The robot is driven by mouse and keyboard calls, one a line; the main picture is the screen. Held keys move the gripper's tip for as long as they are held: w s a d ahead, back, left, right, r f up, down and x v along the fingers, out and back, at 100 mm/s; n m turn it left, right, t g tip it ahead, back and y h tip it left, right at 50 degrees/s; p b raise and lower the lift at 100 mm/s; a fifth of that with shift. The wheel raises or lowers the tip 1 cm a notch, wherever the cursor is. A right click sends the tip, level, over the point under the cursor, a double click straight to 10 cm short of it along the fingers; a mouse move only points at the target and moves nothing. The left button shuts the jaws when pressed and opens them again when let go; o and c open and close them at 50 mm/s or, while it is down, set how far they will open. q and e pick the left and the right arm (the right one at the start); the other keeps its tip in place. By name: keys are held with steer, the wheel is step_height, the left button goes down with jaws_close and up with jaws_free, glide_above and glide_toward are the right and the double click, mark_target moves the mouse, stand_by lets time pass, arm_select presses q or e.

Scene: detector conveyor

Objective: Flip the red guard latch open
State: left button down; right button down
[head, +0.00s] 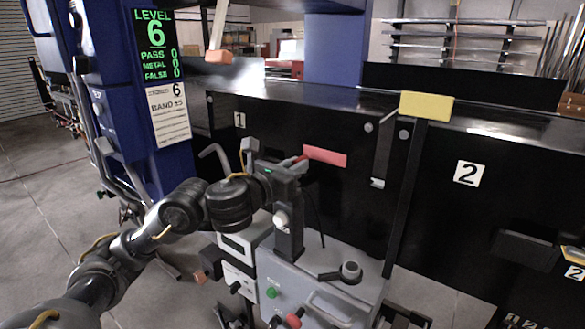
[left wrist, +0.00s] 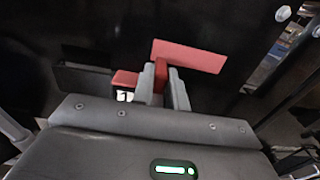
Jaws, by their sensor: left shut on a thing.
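The red guard latch (head: 325,156) shows in the head view as a flat red plate in front of the black conveyor panel marked 1. It also shows in the left wrist view (left wrist: 188,56), with a narrow red part running down between my fingers. My left gripper (head: 298,162) is shut on that narrow part. Its two grey fingers (left wrist: 162,88) stand on either side of it, and the lower end is hidden between them. A smaller red piece (left wrist: 125,78) lies just left of the fingers. My right gripper is not in view.
A grey control box (head: 320,290) with buttons and a knob stands below the gripper. A yellow block (head: 426,106) tops a post to the right. A blue column with a LEVEL 6 display (head: 155,50) stands at left. Panel 2 (head: 468,174) is at right.

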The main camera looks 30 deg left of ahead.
arm_select(q)
steer(key=shift+y, duration=0.3)
steer(key=c, duration=1.7)
jaws_free()
